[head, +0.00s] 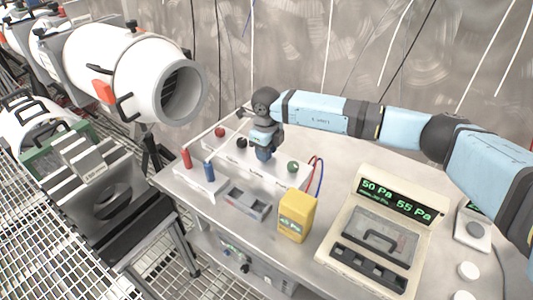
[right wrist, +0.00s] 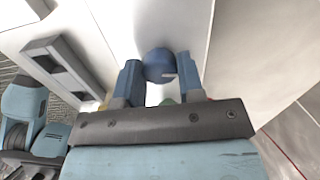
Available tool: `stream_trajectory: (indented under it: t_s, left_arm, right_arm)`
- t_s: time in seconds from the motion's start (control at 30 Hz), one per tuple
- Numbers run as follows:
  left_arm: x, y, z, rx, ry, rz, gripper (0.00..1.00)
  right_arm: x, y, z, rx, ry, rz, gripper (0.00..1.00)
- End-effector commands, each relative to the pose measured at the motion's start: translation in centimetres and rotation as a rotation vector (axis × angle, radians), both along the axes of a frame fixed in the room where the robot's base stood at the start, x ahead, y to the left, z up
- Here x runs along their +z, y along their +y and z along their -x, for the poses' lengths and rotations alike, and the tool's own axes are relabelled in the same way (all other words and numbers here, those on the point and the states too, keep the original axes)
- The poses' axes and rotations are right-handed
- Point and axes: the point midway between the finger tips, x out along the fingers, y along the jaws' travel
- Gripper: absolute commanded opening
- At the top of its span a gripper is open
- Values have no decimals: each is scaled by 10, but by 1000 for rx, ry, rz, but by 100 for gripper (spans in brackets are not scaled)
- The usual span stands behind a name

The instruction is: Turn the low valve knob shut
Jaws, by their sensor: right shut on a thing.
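A blue round knob (right wrist: 159,64) with a pale pointer mark shows between my fingers in the right wrist view. It sits on the white valve panel (head: 276,172). My right gripper (head: 264,154) reaches down onto this panel and is shut on the blue knob, one finger on each side. My left gripper is out of view.
A yellow handheld meter (head: 297,217) and a beige gauge box (head: 349,222) reading "50 Pa" and "55 Pa" stand on the bench in front. A grey block (head: 244,203) and red and blue posts are left. A white tube (head: 107,57) lies beyond the bench.

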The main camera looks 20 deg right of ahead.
Motion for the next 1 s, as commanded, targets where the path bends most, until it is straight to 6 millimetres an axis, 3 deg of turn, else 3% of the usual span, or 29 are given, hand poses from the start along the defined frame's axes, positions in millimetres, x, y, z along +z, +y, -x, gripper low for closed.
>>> stream_trajectory:
  t_s: [0.33,0.9,0.93,1.0]
  left_arm:
    - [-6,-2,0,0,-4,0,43]
    - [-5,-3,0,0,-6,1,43]
    - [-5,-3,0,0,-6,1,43]
    - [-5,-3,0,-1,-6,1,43]
  right_arm:
    - [0,0,-1,148,-1,-1,12]
    - [1,0,-1,177,-1,-1,12]
    - [1,0,-1,177,-1,-1,40]
    - [1,0,-1,177,-1,-1,56]
